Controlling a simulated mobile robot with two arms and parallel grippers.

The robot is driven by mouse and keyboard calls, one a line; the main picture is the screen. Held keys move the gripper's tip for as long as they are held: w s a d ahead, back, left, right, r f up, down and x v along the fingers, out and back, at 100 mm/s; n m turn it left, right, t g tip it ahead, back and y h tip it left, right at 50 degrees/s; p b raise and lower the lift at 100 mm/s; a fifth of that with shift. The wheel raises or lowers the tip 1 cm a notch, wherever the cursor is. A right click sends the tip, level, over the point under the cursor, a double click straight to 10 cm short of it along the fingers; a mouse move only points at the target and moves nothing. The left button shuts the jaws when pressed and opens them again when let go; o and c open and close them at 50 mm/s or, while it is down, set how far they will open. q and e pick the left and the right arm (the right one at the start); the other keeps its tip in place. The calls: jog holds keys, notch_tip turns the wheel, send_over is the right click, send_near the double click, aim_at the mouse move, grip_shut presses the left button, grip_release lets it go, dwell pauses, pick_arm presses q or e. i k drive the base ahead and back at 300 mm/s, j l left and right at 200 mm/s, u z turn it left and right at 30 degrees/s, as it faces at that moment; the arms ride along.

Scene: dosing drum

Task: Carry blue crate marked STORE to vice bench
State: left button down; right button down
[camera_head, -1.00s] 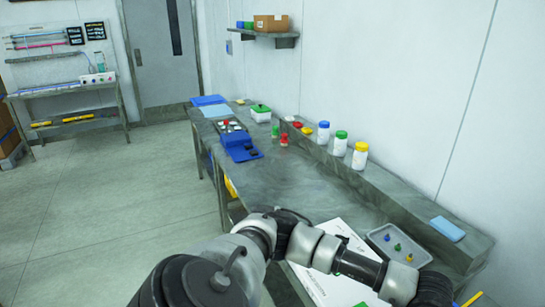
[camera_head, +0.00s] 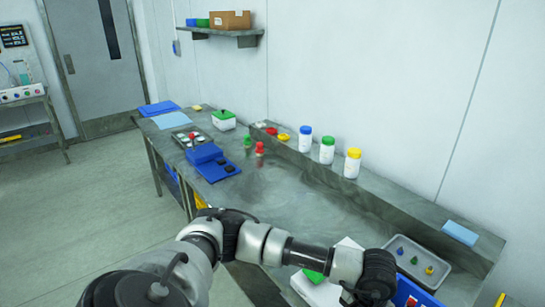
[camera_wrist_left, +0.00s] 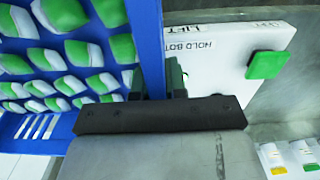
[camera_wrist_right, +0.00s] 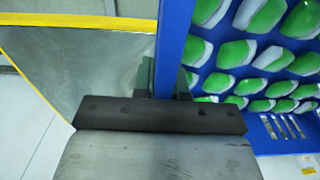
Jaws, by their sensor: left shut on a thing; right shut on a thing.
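A blue crate (camera_head: 418,292) shows only as a corner at the bottom right of the head view. It holds several green-and-white pieces. My left gripper (camera_wrist_left: 160,82) is shut on one crate wall (camera_wrist_left: 150,40) in the left wrist view. My right gripper (camera_wrist_right: 166,82) is shut on another crate wall (camera_wrist_right: 173,40) in the right wrist view. The right gripper is out of the head view. No STORE marking shows. I cannot pick out a vice on any bench.
A long grey bench (camera_head: 285,205) runs along the wall, with bottles, a blue case (camera_head: 208,160) and a grey tray (camera_head: 415,262) on it. A white board (camera_wrist_left: 215,40) with a green square lies below the crate. Floor is clear at left.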

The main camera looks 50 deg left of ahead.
aim_at(280, 209)
jog(key=j, duration=3.25)
jog(key=i+j, duration=0.5)
jog(key=i, duration=0.3)
